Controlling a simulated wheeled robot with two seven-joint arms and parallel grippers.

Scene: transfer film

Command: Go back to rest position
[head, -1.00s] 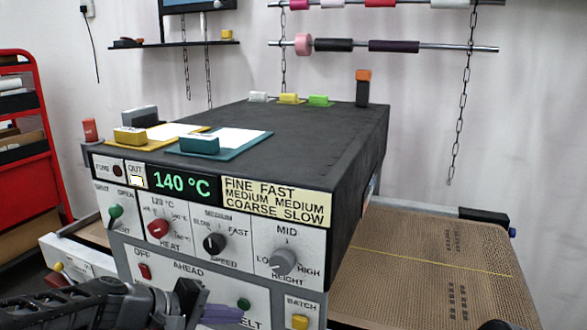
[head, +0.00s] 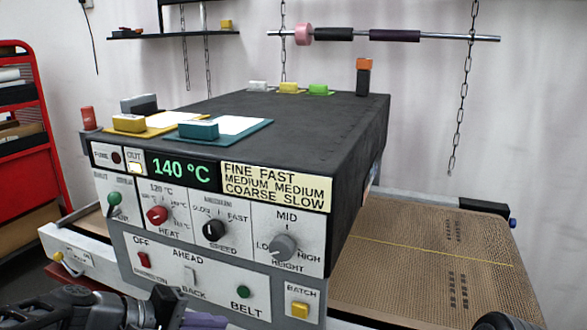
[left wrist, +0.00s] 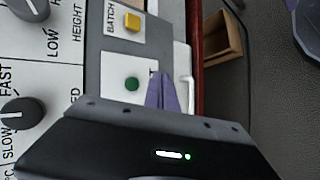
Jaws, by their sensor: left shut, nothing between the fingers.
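My left gripper (head: 205,320) is at the bottom of the head view, in front of the lower control panel of the machine (head: 215,235). Its purple fingers are together with nothing between them. In the left wrist view the fingers (left wrist: 168,92) point past the green belt button (left wrist: 132,84) and the yellow batch button (left wrist: 132,21); I cannot tell whether they touch the panel. A dark rounded part at the bottom right corner of the head view may belong to my right arm; the right gripper's fingers do not show.
The machine's black top carries a teal board (head: 245,128), a yellow board (head: 160,130) and several small blocks. A brown mesh conveyor (head: 430,250) extends right. A red cart (head: 35,150) stands left. A wooden box (left wrist: 222,40) shows in the left wrist view.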

